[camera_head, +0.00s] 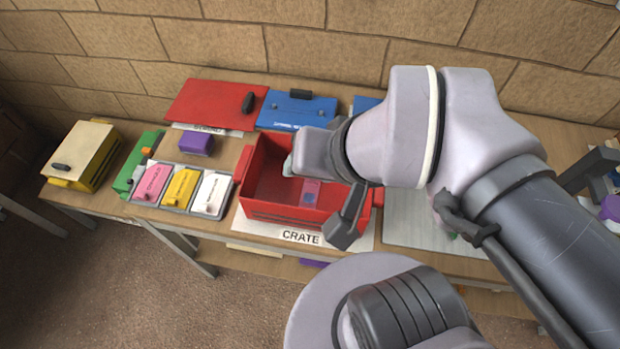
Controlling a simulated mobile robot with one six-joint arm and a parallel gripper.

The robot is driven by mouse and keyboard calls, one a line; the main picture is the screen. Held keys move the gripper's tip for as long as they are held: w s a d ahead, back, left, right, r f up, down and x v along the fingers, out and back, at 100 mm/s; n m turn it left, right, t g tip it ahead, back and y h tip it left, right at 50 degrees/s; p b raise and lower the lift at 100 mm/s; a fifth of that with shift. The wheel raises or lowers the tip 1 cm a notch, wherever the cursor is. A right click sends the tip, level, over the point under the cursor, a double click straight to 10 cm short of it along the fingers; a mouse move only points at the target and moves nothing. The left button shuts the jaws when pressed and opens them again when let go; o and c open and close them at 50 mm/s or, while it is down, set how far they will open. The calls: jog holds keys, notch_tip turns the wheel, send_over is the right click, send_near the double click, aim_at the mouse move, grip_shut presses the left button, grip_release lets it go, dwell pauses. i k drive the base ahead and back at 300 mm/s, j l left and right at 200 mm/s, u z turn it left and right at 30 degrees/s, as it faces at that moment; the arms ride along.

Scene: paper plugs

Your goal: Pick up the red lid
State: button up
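The red lid (212,104) is a flat red panel with a black handle (248,102) near its right end. It lies at the back of the table by the brick wall, partly over a white label sheet. My gripper (322,195) is over the open red crate (268,210), in front and to the right of the lid and apart from it. One dark finger shows at the crate's front right. The rest of the gripper is hard to make out behind my wrist, so its opening is unclear.
Blue lids (296,110) lie right of the red lid. A purple block (196,144) sits in front of it. A tray holds pink, yellow and white pieces (180,188). A yellow box (82,155) stands far left. The crate holds a small pink-and-blue item (311,191).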

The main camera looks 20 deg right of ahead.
aim_at(234, 106)
jog(key=i+j, duration=0.15)
jog(key=j, duration=0.25)
jog(key=i+j, duration=0.15)
jog(key=j, duration=0.2)
jog(key=i+j+z, duration=0.1)
jog(key=j, duration=0.3)
jog(key=i+j, duration=0.2)
jog(key=j, duration=0.2)
jog(key=i+j, duration=0.15)
jog(key=j, duration=0.25)
